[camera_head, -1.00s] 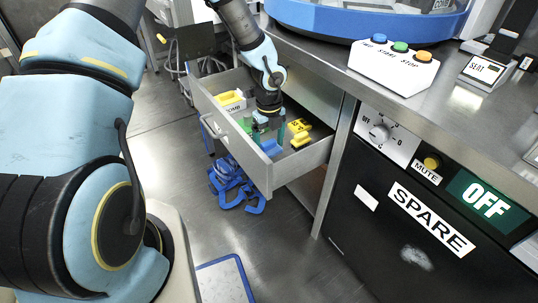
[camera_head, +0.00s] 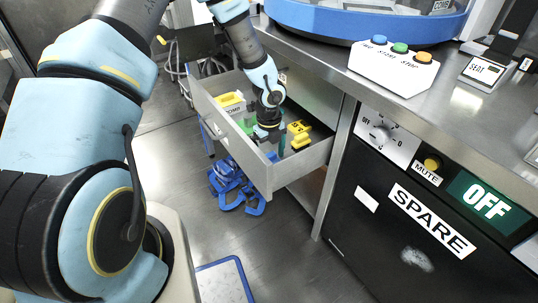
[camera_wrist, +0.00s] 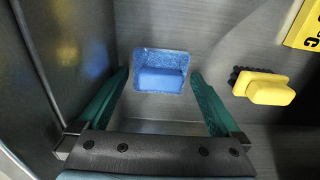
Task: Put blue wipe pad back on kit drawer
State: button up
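The blue wipe pad (camera_wrist: 160,78) lies flat on the grey floor of the open drawer (camera_head: 235,139), a raised blue block on a speckled blue base. My gripper (camera_wrist: 160,74) is open, its green fingers spread on either side of the pad with a gap at each side. The pad seems to lie beyond or level with the fingertips; the exact height is hard to tell. In the head view my gripper (camera_head: 270,145) reaches down into the drawer, and the wrist and front wall hide most of the pad and fingers.
A yellow brush with dark bristles (camera_wrist: 265,88) lies right of the pad. A yellow labelled block (camera_head: 298,134) sits at the drawer's right, and a yellow item (camera_head: 231,100) at its left. The drawer wall is close to my left finger. Blue straps (camera_head: 235,185) lie on the floor.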

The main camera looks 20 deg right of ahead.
aim_at(269, 153)
jog(key=shift+f+b, duration=0.1)
jog(key=shift+b, duration=0.4)
notch_tip(269, 153, up, 11)
jog(key=p, duration=0.2)
jog(key=shift+w+p, duration=0.3)
jog(key=shift+d, duration=0.1)
